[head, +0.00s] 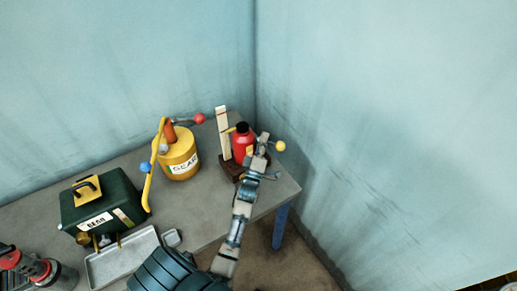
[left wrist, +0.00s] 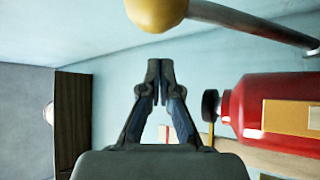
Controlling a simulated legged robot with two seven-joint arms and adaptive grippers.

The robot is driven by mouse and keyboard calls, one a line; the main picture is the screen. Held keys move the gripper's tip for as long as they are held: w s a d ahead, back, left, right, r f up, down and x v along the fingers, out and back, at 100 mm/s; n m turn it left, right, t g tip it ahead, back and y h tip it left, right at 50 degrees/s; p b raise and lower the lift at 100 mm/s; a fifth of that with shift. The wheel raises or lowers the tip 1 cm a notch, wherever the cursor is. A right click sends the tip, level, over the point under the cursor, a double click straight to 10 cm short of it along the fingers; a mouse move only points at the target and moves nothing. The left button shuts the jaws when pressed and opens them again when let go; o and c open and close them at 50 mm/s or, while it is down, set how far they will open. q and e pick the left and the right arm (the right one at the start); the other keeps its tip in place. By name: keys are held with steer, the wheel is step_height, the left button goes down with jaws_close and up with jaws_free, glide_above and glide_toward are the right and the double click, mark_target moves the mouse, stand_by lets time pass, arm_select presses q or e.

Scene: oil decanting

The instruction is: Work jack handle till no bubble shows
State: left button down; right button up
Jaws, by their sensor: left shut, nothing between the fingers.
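The red bottle-shaped body (head: 239,144), which I take for the jack, stands upright with a black cap near the right end of the table. In the left wrist view the red body (left wrist: 285,88) lies sideways at the right. A yellow ball knob (head: 280,146) shows just right of my left gripper (head: 263,143). In the left wrist view the yellow knob (left wrist: 155,12) ends a metal rod, apart from the fingertips. My left gripper (left wrist: 160,68) is shut and empty. The rod's joint is hidden, and no bubble can be made out. My right gripper is not in view.
A pale upright strip (head: 223,133) stands beside the red body. A yellow can (head: 180,158) has a lever with a red knob (head: 199,118). A dark green case (head: 100,204), a grey tray (head: 122,261) and red-topped gear (head: 22,265) are farther left. Walls close the back and right.

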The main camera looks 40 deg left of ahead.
arm_select(q)
steer(key=s+d+f+m+t+h+b, duration=0.1)
steer(key=d+f+m+t+h+b, duration=0.2)
steer(key=d+f+m+h+b, duration=0.2)
step_height(320, 180, down, 3)
steer(key=d+m+b, duration=0.1)
steer(key=m+b, duration=0.1)
steer(key=b, duration=0.1)
steer(key=shift+d+f+t+b, duration=0.15)
steer(key=shift+d+t+b, duration=0.1)
steer(key=shift+t+b, duration=0.15)
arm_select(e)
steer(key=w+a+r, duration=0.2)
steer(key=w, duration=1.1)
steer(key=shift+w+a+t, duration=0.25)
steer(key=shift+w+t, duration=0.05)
